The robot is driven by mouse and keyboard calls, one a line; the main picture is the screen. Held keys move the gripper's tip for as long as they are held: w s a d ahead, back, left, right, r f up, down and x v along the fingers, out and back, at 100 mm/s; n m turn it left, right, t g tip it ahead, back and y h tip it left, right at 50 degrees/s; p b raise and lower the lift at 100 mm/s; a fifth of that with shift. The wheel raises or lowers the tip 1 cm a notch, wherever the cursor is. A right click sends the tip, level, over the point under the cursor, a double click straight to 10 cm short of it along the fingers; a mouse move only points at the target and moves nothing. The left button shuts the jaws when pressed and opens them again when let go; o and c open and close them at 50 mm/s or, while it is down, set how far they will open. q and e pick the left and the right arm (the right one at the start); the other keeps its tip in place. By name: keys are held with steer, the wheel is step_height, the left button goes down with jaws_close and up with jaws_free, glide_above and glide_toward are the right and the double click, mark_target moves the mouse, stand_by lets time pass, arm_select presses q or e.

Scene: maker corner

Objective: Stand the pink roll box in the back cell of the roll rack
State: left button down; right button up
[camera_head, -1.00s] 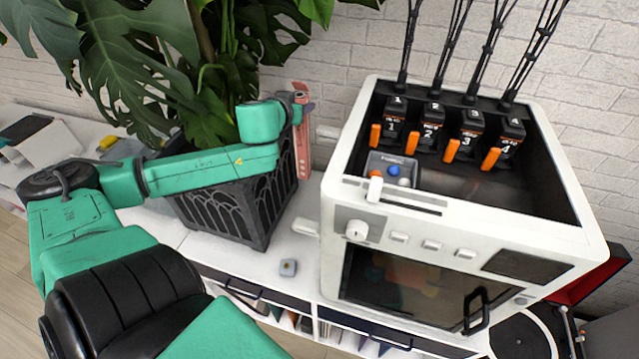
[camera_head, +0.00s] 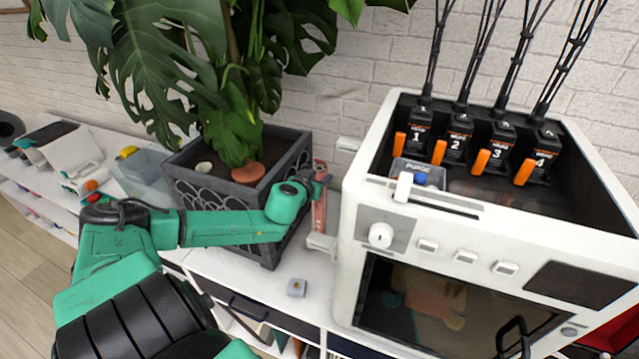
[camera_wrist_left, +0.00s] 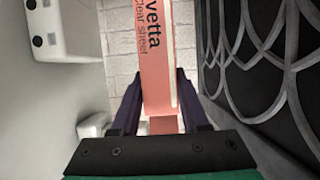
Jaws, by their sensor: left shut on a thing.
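The pink roll box (camera_head: 319,217) is a tall, narrow box, roughly upright in the gap between the planter and the white printer. My left gripper (camera_head: 316,187) is shut on it near its upper part. In the left wrist view the box (camera_wrist_left: 157,60) shows dark lettering and stands between the two dark purple fingers (camera_wrist_left: 157,115). Whether its lower end touches the counter I cannot tell. I cannot make out the roll rack with certainty. My right gripper is not in view.
The dark planter (camera_head: 208,190) with a large plant is close on the left of the box. The white printer (camera_head: 372,210) is close on the right. A clear bin (camera_head: 150,170) is left of the planter.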

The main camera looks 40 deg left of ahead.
arm_select(q)
steer(key=shift+f, duration=0.3)
steer(key=shift+w+f, duration=0.1)
steer(key=shift+w, duration=0.1)
steer(key=c, duration=0.7)
jaws_free()
steer(key=shift+f, duration=0.1)
steer(key=o, duration=0.3)
steer(key=shift+s, duration=0.15)
